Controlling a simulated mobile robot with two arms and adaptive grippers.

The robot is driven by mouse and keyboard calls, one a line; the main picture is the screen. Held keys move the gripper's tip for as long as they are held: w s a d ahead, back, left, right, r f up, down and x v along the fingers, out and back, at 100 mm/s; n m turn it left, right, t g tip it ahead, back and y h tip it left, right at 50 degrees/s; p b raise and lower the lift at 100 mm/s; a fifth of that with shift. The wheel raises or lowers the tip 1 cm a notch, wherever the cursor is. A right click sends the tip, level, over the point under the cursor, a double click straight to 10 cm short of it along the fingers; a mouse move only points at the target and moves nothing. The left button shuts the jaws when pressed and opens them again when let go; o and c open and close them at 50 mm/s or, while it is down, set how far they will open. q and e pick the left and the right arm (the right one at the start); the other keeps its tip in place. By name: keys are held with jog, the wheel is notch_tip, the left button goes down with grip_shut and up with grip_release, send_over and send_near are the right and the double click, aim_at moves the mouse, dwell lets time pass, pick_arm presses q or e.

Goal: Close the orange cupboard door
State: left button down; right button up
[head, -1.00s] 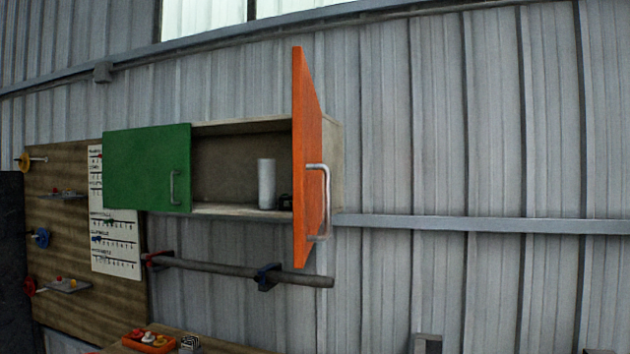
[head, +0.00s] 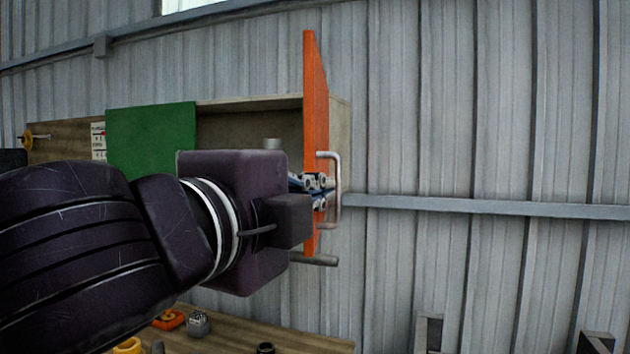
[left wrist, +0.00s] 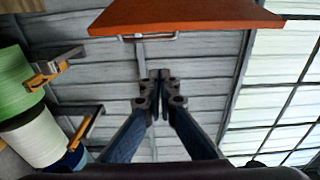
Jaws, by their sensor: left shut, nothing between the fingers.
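The orange cupboard door (head: 316,110) stands open, swung out from the right end of the wall cupboard (head: 250,103), with a metal bar handle (head: 337,185) on its right face. My left gripper (head: 325,190) is in front of the door's lower part in the head view, close to the handle; whether it touches cannot be told. In the left wrist view its fingers (left wrist: 158,80) are shut and empty, with the orange door (left wrist: 185,15) and its handle (left wrist: 150,36) beyond the tips. My left arm hides the lower cupboard. My right gripper is not in view.
The green door (head: 150,150) covers the cupboard's left part. A white cylinder (head: 272,143) stands inside. A bench (head: 250,330) with small items lies below. In the left wrist view, green and white rolls (left wrist: 30,130) are at left.

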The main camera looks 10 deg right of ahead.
pick_arm(q)
jog(key=w+d+p, duration=0.2)
jog(key=w+p, duration=0.5)
jog(key=w, duration=0.2)
jog(key=shift+d+p, duration=0.3)
jog(key=shift+a, duration=0.1)
